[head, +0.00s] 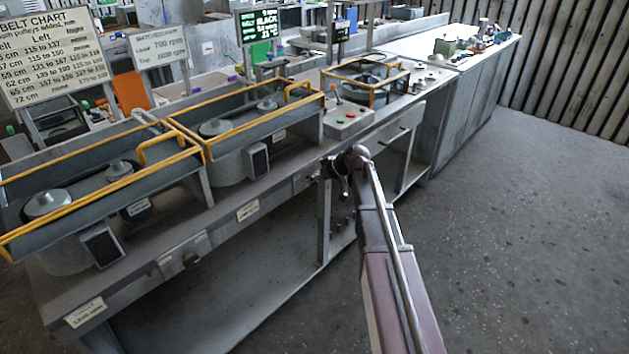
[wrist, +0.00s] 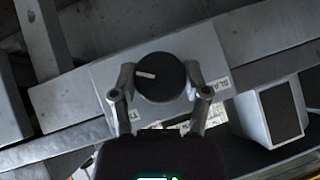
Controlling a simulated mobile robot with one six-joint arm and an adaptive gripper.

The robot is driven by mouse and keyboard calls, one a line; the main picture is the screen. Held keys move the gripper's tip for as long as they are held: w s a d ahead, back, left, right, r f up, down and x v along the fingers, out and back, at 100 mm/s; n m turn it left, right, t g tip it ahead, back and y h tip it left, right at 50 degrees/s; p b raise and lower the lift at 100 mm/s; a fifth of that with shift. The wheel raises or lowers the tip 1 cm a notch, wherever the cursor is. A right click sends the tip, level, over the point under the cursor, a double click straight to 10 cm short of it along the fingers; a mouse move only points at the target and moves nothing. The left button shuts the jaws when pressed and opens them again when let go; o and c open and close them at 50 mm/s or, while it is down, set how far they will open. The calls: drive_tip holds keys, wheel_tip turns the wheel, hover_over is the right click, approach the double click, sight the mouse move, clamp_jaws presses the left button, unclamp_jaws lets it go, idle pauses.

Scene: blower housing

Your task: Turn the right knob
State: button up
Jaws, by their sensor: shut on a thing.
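The right knob (wrist: 162,84) is a round black dial with a white pointer line, on a grey plate. In the wrist view it sits between the two fingers of my gripper (wrist: 159,76), which is shut on its sides. The white pointer points to the left of the picture, slightly up. In the head view my gripper (head: 328,171) is at the bench front below the red and green buttons, and it hides the right knob. Another dark knob (head: 190,258) is farther left on the bench front.
Yellow-railed blower housings (head: 245,128) stand on the grey bench above. A control box (head: 346,119) with a lever and buttons stands near the gripper. A belt chart sign (head: 55,55) is at the upper left. The floor (head: 530,220) at the right is clear.

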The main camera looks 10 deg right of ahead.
drive_tip(key=shift+y, duration=0.3)
drive_tip(key=m+y+b, duration=0.1)
drive_tip(key=m+g+y+b, duration=0.1)
drive_tip(key=b, duration=0.1)
drive_tip(key=shift+w+f+g+y, duration=0.1)
drive_tip(key=shift+f+g+y, duration=0.15)
drive_tip(key=shift+g+y, duration=0.05)
drive_tip(key=shift+r+m+g+y+b, duration=0.15)
drive_tip(key=shift+m+g+y+b, duration=0.25)
drive_tip(key=shift+m+y+b, duration=0.45)
drive_tip(key=o, duration=1.2)
drive_tip(key=shift+c, duration=0.2)
drive_tip(key=shift+r+n+p, duration=0.15)
drive_tip(key=shift+n+p, duration=0.2)
